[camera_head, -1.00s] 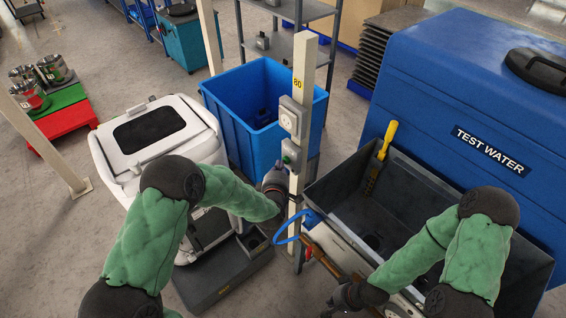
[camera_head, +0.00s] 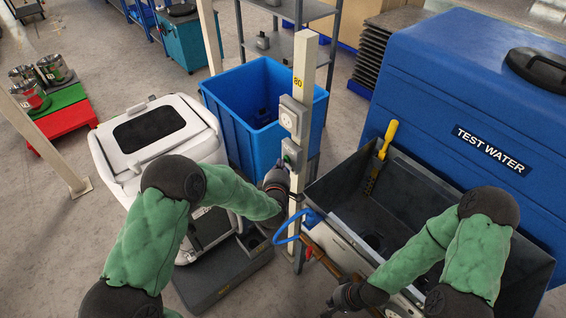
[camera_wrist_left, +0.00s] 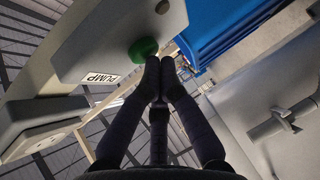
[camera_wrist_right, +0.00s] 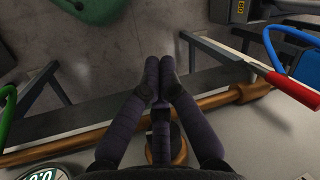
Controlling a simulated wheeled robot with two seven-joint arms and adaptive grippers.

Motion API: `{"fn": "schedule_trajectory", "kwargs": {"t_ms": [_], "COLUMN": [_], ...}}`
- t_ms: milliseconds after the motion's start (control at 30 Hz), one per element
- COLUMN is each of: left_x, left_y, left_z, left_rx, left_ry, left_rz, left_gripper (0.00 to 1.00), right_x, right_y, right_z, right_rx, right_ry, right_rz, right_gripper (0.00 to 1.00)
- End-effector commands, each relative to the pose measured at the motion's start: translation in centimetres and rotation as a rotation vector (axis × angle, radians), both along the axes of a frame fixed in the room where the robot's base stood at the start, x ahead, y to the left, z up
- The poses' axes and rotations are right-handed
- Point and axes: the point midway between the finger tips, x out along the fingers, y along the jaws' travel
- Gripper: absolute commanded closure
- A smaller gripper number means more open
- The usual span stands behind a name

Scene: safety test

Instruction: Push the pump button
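The green pump button (camera_wrist_left: 143,50) sticks out of a grey box (camera_wrist_left: 120,25) on a post, beside a "PUMP" label (camera_wrist_left: 101,78), in the left wrist view. In the head view the button box (camera_head: 291,154) is on the cream post (camera_head: 298,205), below another box. My left gripper (camera_wrist_left: 160,64) is shut and empty, its fingertips close beside the button; I cannot tell whether they touch it. It also shows at the post in the head view (camera_head: 291,187). My right gripper (camera_wrist_right: 160,66) is shut and empty above a brown pipe (camera_wrist_right: 225,98) by the grey tub's front.
A grey tub (camera_head: 520,265) with a yellow-handled brush (camera_head: 386,138) stands right of the post, before a blue "TEST WATER" tank (camera_head: 430,85). A blue bin (camera_head: 230,105) and a white container (camera_head: 190,150) stand left.

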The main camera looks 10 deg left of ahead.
Motion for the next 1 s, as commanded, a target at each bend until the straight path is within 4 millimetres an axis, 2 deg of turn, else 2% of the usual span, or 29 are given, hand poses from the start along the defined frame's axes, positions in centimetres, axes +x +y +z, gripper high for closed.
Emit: {"fn": "schedule_trajectory", "kwargs": {"t_ms": [433,1000], "left_x": [0.46,-0.47], "left_y": [-0.35,0.36], "left_z": [0.29,0.34], "left_rx": [0.000,0.001], "left_ry": [-0.006,-0.007], "left_rz": [-0.005,-0.005], "left_gripper": [1.00,1.00], "right_x": [0.00,-0.01], "right_y": [0.00,0.00], "right_z": [-0.27,-0.74], "right_rx": [0.000,0.000], "right_ry": [0.000,0.000], "right_rz": [0.000,0.000], "right_gripper": [1.00,1.00]}}
